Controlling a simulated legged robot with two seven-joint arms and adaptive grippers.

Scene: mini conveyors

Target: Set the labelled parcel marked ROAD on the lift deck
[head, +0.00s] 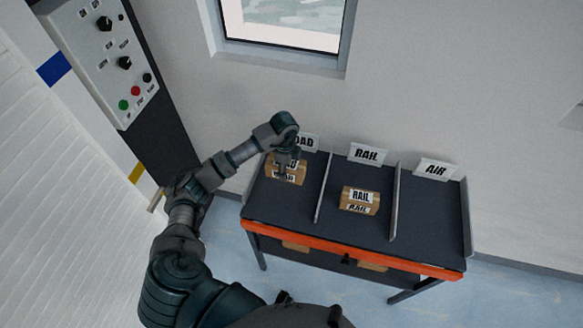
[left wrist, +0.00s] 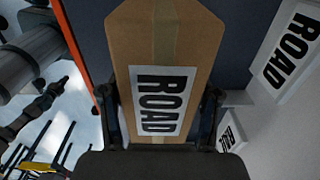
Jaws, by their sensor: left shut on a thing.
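The parcel marked ROAD (head: 271,172) is a brown cardboard box with white labels, in the left lane of the dark table. My left gripper (head: 288,163) comes down over it and is shut on it. In the left wrist view the parcel (left wrist: 165,45) fills the middle, its ROAD label facing the camera, with a finger of the gripper (left wrist: 160,115) along each side. Whether it rests on the table or is slightly raised, I cannot tell. I cannot make out a lift deck in either view. My right gripper is not clearly visible.
The table (head: 415,222) has an orange front edge and upright dividers (head: 394,200). Signs read ROAD (head: 306,142), RAIL (head: 369,153) and AIR (head: 436,169). A RAIL parcel (head: 359,200) lies in the middle lane; the right lane is empty. A control panel (head: 105,50) stands at left.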

